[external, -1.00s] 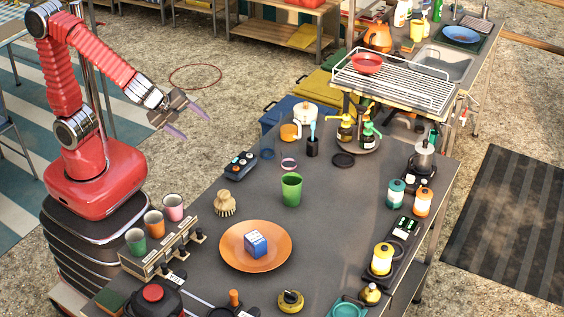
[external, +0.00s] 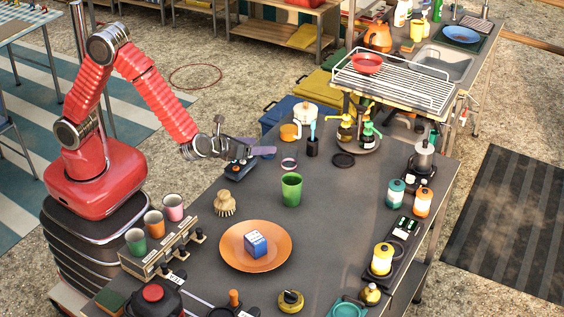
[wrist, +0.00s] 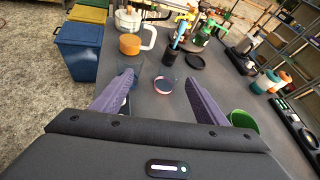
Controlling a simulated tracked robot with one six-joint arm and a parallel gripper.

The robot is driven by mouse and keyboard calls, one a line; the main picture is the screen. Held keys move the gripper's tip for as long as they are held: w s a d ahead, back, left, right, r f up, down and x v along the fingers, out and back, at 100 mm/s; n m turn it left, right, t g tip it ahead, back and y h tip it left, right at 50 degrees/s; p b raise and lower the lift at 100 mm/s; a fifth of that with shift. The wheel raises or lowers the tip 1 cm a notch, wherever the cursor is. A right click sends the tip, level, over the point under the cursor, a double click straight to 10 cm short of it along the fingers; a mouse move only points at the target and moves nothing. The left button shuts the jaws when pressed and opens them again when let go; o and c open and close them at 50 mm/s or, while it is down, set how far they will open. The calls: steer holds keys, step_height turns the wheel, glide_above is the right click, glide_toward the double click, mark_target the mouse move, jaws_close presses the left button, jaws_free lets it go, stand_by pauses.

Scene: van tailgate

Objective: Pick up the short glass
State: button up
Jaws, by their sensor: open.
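My gripper (external: 262,148) is open and empty, reaching in over the table's far left part. Its two purple fingers also show in the wrist view (wrist: 158,88), spread apart. A faint, clear, bluish shape, apparently the short glass (wrist: 134,80), is just inside the left finger, which partly covers it. In the external view my fingers hide most of that spot. A pink-and-white ring (wrist: 164,85) lies between the fingers, farther in; it also shows in the external view (external: 288,163). I cannot tell the height of my fingers above the table.
A green cup (external: 291,189) stands right of my gripper. A dark control box (external: 238,168) is under my wrist. The table's middle is clear.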

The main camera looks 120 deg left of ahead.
mark_target(282, 156)
steer(key=w+f+m, duration=0.1)
steer(key=f, duration=0.1)
steer(key=w+a+f+m+t, duration=0.1)
steer(key=w, duration=0.1)
steer(key=shift+f+m, duration=0.4)
steer(key=shift+a, duration=0.1)
steer(key=x, duration=0.8)
steer(key=shift+a+f, duration=0.1)
steer(key=shift+a, duration=0.05)
steer(key=shift+x, duration=2.65)
steer(key=shift+c, duration=0.7)
steer(key=c, duration=1)
